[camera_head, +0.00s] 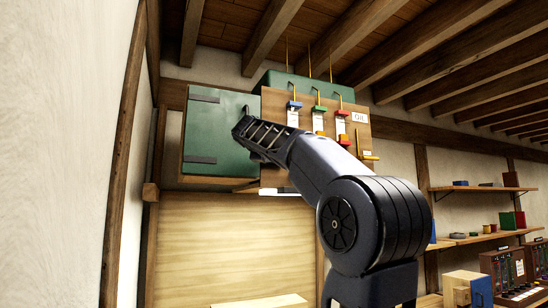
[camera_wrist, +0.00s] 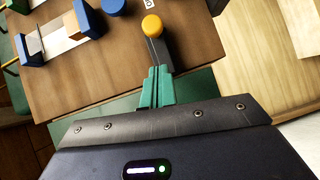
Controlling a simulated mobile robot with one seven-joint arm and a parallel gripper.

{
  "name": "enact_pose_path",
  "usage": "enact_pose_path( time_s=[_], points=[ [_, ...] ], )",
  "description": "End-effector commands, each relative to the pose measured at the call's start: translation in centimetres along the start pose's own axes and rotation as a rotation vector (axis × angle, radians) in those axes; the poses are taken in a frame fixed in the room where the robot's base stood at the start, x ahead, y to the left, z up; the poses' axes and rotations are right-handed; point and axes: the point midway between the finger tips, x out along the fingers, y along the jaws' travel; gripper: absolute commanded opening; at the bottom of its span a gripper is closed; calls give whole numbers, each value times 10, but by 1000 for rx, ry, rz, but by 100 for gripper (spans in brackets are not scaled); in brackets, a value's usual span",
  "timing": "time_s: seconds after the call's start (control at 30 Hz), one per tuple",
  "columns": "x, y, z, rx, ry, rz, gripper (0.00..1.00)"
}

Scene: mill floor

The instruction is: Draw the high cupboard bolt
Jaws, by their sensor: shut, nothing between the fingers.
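The green cupboard (camera_head: 215,138) hangs high on the wall, its door closed, with dark hinge straps at the left. In the wrist view a yellow round knob (camera_wrist: 152,25) stands on a dark bar (camera_wrist: 160,52) against brown wood; it looks like the bolt's knob. My gripper's green fingers (camera_wrist: 157,72) are shut and empty, pointing at the bar just below the knob. Whether they touch it I cannot tell. In the head view my dark gripper (camera_head: 258,135) covers the door's right edge, and its fingertips and the knob are hidden.
Right of the door, a wooden panel carries a blue block (camera_head: 294,106), a green block (camera_head: 319,108), a red block (camera_head: 342,112) and a yellow bracket (camera_head: 366,156), close to my arm. Ceiling beams run above. Shelves (camera_head: 480,188) with small boxes stand at the right.

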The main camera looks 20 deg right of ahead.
Motion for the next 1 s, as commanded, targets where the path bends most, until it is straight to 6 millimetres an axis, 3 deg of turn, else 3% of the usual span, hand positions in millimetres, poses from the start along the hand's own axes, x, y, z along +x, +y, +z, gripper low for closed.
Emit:
enact_pose_path(
  time_s=[0.3,0.5,1.0],
  points=[
    [-64,1,2,1,1,1,0],
    [-88,0,1,0,0,1,0],
    [-97,0,1,-1,1,0,0]
  ],
)
